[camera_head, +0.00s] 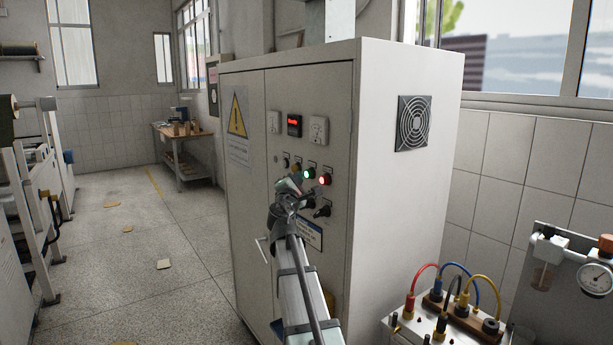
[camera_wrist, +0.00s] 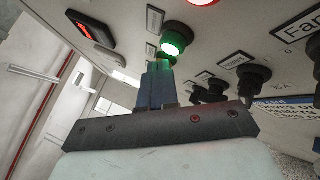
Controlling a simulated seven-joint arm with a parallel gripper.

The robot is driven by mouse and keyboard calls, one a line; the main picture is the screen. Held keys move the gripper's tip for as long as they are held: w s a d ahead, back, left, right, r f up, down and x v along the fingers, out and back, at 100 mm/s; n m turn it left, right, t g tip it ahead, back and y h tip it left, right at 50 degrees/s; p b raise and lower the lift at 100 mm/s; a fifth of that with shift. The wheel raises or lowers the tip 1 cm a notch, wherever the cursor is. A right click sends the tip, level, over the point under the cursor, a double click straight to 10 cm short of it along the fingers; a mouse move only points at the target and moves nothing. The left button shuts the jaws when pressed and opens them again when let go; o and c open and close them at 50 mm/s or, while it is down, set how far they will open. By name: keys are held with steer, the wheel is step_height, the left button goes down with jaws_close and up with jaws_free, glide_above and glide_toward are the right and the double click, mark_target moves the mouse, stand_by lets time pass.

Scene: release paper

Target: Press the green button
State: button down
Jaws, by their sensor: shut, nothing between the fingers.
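The green button (camera_head: 309,173) is lit and sits on the front panel of a grey cabinet. In the wrist view the green button (camera_wrist: 176,38) is near the top centre, with a bright face and green collar. My gripper (camera_head: 298,181) is in front of the panel, just left of and below the button. In the wrist view my gripper's fingers (camera_wrist: 158,66) are together and empty, their tips right at the button's lower edge. I cannot tell whether they touch it.
A lit red button (camera_head: 325,179) is right of the green one. Black knobs (camera_wrist: 254,77) lie right of my fingers. The cabinet (camera_head: 405,200) also carries a red display (camera_head: 294,125). A box with coloured cables (camera_head: 455,300) stands at front right. The floor at left is mostly open.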

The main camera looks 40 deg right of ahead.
steer(key=shift+a, duration=0.2)
steer(key=shift+a, duration=2.45)
